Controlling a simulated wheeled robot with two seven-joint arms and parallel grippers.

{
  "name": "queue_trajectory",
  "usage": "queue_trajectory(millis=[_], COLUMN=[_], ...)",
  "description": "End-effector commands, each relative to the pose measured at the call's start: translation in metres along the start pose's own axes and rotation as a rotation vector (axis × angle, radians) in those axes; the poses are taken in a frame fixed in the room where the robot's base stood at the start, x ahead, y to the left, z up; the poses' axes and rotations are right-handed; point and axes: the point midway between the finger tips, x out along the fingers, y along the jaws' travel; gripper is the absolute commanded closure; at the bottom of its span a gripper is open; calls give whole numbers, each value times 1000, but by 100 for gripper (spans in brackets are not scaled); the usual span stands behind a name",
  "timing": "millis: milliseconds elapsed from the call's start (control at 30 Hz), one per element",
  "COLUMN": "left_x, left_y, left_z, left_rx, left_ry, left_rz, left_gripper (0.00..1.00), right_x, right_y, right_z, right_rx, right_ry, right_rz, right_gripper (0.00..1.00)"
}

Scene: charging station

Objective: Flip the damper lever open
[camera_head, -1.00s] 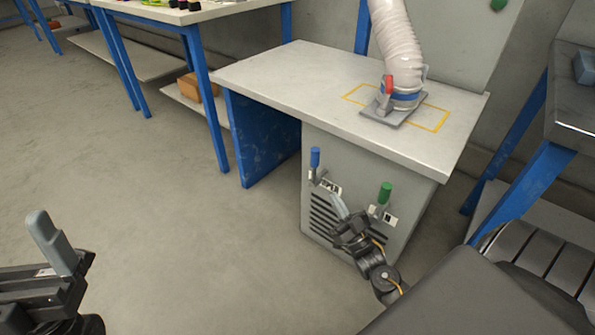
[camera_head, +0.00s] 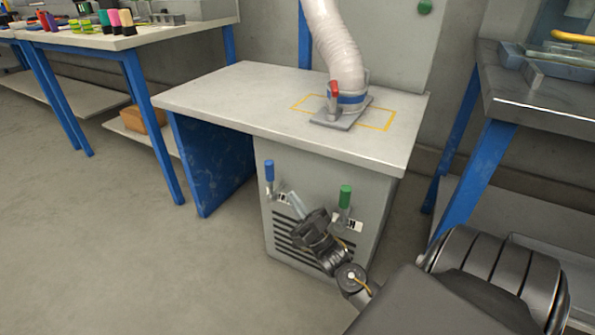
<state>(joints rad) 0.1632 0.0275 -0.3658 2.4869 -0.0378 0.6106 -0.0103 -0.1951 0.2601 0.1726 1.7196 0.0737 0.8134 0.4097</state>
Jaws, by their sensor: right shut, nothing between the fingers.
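A red-handled lever (camera_head: 333,89) stands upright on the flat grey base of a ribbed hose, beside a blue band, on the bench top. Two more levers are on the grey cabinet under the bench: one with a blue handle (camera_head: 269,171) at left, one with a green handle (camera_head: 345,196) at right. Both handles point up. I cannot tell from labels which is the damper lever. My right gripper (camera_head: 294,203) is shut and empty in front of the cabinet, its fingertips between the blue and green levers in the picture. It partly hides the cabinet labels. My left gripper is out of view.
The ribbed hose (camera_head: 334,42) rises from the bench top (camera_head: 240,95). Slotted vents (camera_head: 290,238) mark the cabinet front. A metal table (camera_head: 535,105) with trays stands at right. A cluttered bench (camera_head: 160,34) is at upper left. Floor at left is clear.

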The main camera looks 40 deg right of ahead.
Motion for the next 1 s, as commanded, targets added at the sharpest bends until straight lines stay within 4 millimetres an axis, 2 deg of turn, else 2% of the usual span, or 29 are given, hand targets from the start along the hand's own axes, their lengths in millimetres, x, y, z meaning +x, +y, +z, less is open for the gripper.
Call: queue_trajectory(millis=[200, 400, 1000], left_x=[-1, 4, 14], left_y=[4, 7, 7], left_z=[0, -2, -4], left_rx=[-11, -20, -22], left_ry=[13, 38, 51], left_rz=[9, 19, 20], left_gripper=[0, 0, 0], right_x=[37, 57, 66], right_y=[0, 0, 0], right_z=[1, 1, -1], right_rx=[0, 0, -2], right_ry=[3, 1, -15], right_rz=[-2, -1, -2], right_gripper=[100, 100, 100])
